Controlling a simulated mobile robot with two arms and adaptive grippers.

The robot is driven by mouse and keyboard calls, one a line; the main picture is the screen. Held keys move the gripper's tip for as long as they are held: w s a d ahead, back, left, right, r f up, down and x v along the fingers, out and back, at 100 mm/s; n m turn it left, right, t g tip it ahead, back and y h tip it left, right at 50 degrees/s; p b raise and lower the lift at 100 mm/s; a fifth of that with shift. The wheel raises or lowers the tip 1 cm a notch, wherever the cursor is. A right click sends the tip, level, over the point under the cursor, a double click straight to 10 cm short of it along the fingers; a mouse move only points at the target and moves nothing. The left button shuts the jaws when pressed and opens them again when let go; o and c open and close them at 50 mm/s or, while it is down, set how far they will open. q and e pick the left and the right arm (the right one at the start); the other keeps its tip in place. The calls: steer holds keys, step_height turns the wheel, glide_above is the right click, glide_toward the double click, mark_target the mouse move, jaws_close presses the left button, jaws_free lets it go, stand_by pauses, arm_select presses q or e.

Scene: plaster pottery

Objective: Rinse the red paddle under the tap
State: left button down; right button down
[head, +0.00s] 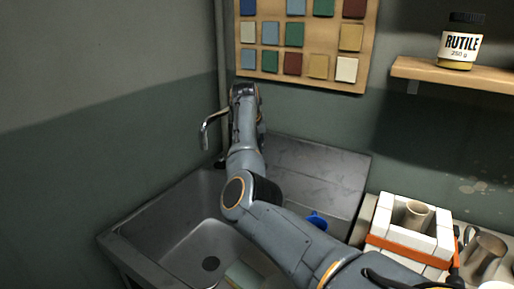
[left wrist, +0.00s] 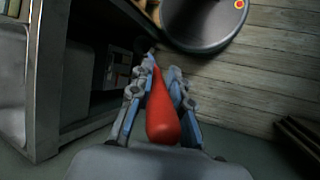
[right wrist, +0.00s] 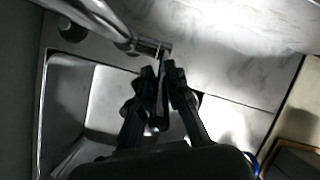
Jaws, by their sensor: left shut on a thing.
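The red paddle (left wrist: 163,115) is between the fingers of my left gripper (left wrist: 162,72) in the left wrist view, its rounded red end towards the camera. The left gripper is shut on it, low beside a grey metal frame and outside the head view. The tap (head: 208,125) has a curved metal spout over the sink, and no water shows. My right arm reaches across the sink to the tap. In the right wrist view my right gripper (right wrist: 160,68) has its fingertips close together just below a tap part (right wrist: 148,46).
The sink (head: 185,235) has a basin and a drainboard (head: 320,170), with a blue object (head: 317,221) on it. A tile board (head: 270,35) hangs above.

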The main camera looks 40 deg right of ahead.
arm_select(q)
steer(key=shift+f+b, duration=0.4)
arm_select(e)
steer(key=shift+a+f, duration=0.1)
steer(key=shift+f, duration=0.1)
steer(key=shift+s+a+f+h+b, duration=0.1)
steer(key=shift+a+f+h+b, duration=0.3)
steer(key=shift+b, duration=0.7)
arm_select(q)
steer(key=f, duration=0.3)
steer(key=shift+s+a+b, duration=0.1)
steer(key=shift+a+b, duration=0.25)
arm_select(e)
steer(key=shift+s+a+r+h, duration=0.1)
steer(key=shift+a+r+h, duration=0.1)
steer(key=shift+r+h, duration=0.25)
steer(key=shift+f, duration=0.15)
steer(key=c, duration=1.4)
jaws_free()
steer(key=shift+o, duration=0.2)
